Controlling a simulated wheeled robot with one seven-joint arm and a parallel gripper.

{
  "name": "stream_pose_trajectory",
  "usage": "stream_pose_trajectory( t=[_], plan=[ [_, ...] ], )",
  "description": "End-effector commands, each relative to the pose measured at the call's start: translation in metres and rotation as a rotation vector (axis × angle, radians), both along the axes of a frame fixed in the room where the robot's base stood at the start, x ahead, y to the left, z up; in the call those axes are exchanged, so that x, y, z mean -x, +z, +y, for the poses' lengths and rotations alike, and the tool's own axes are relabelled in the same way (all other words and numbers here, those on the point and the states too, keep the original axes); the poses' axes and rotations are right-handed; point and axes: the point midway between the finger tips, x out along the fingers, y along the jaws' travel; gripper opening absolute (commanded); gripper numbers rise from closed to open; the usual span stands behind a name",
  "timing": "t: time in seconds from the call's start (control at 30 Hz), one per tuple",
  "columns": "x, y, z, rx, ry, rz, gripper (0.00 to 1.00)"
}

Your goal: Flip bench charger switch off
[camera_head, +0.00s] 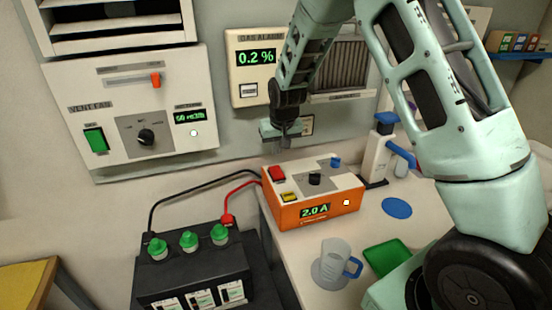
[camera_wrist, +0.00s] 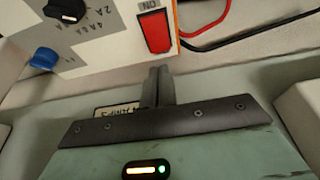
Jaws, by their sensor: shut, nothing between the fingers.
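The bench charger (camera_head: 340,197) is an orange box with a pale top, standing on the bench. Its front display reads 2.0 A, and a small light beside it is lit. The red rocker switch (camera_head: 277,174) is at the top's left back corner; in the wrist view the red switch (camera_wrist: 155,32) has an ON label beside it. A black knob (camera_head: 315,179), a blue knob (camera_head: 336,162) and a yellow label or button (camera_head: 289,197) share the top. My gripper (camera_head: 284,146) is shut and empty, above and behind the switch. Its fingertips (camera_wrist: 156,72) appear apart from the switch.
Red and black cables run from the charger to a black battery (camera_head: 190,265) with green caps. A clear jug (camera_head: 334,262), green tray (camera_head: 388,257) and blue disc (camera_head: 397,208) lie on the bench. The vent fan panel (camera_head: 130,110) and gas alarm (camera_head: 255,68) hang behind.

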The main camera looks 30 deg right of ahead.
Motion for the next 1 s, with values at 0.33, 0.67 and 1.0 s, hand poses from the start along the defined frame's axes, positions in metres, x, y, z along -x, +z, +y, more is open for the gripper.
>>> stream_pose_trajectory(
  t=[0.33, 0.67, 1.0],
  plan=[
    [-0.011, -0.049, -0.002, 0.000, 0.000, 0.002, 0.00],
    [-0.013, -0.062, -0.002, -0.001, 0.000, 0.000, 0.00],
    [-0.014, -0.067, -0.002, -0.001, 0.000, -0.001, 0.00]
  ],
)
